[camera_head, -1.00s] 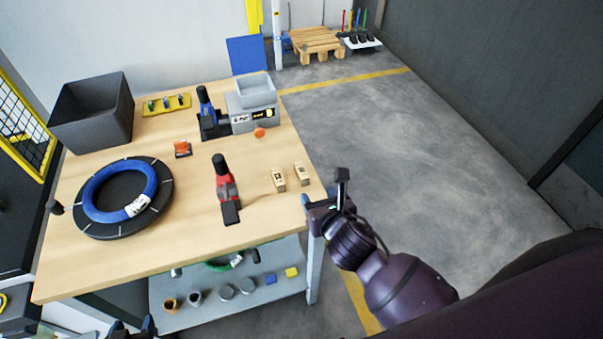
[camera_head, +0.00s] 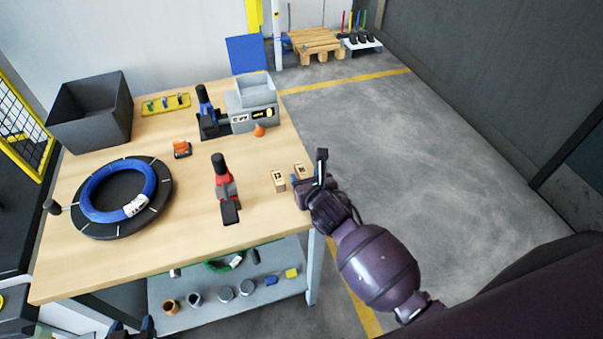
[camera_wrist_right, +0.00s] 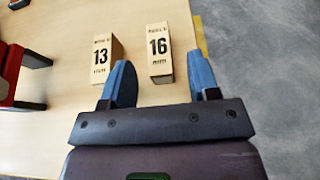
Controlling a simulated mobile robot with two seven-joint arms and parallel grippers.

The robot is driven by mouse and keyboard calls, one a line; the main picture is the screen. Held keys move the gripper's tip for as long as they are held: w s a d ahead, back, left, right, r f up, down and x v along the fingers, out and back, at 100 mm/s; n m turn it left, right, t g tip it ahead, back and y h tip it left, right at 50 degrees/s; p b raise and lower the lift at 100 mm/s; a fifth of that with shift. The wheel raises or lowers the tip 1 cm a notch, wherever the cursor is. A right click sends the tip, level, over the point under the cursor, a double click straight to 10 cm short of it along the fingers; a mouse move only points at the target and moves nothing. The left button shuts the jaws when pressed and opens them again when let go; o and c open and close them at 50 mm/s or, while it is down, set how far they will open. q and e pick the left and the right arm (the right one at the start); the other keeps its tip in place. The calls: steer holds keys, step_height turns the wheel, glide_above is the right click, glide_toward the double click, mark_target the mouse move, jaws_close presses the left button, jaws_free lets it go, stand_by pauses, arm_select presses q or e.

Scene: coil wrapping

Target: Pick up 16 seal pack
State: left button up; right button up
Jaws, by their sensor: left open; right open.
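The 16 seal pack (camera_wrist_right: 159,52) is a small tan box with a dark printed 16, standing near the right edge of the wooden table. In the head view it (camera_head: 299,170) is partly hidden behind my right gripper (camera_head: 312,182). In the right wrist view my right gripper (camera_wrist_right: 162,85) is open and empty, and the 16 pack lies ahead of the gap between its blue fingers. The similar 13 pack (camera_wrist_right: 104,57) sits to its left, ahead of the left finger. It also shows in the head view (camera_head: 278,181). My left gripper (camera_head: 132,328) shows only partly at the bottom edge.
A red and black tool (camera_head: 225,188) stands left of the packs. A blue coil (camera_head: 86,190) lies on a black round stand. A grey bin (camera_head: 92,112), an orange item (camera_head: 182,148) and a grey box machine (camera_head: 252,102) are further back. The table's right edge is close to the packs.

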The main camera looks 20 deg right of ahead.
steer(key=shift+w+f, duration=0.15)
steer(key=shift+w, duration=0.25)
jaws_close()
